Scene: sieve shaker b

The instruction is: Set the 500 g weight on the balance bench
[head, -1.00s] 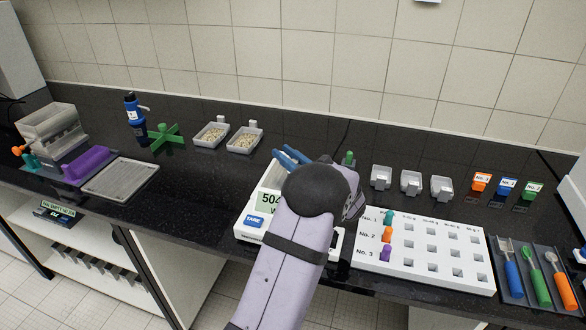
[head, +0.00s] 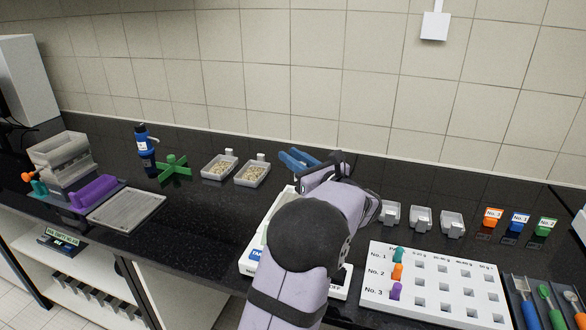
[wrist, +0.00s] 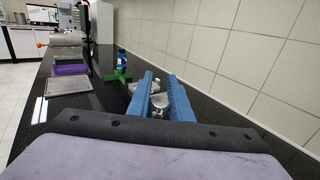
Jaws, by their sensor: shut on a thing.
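My gripper (head: 297,160) has blue fingers, which reach over the black bench (head: 225,215) toward the back wall, behind the balance. In the wrist view, the fingers (wrist: 158,100) are shut on a small silvery metal piece (wrist: 158,111), which looks like the weight; no marking is readable. In the head view the piece is hidden. The white balance (head: 252,258) stands at the front edge, and my arm covers most of it, including its display. I cannot tell whether the held piece touches the bench.
Two grey trays of grain (head: 219,168) and a green cross-shaped stand (head: 174,170) are left of the fingers. Small grey pans (head: 420,219) and a white peg board (head: 432,287) are to the right. Clear black bench lies in front of the grain trays.

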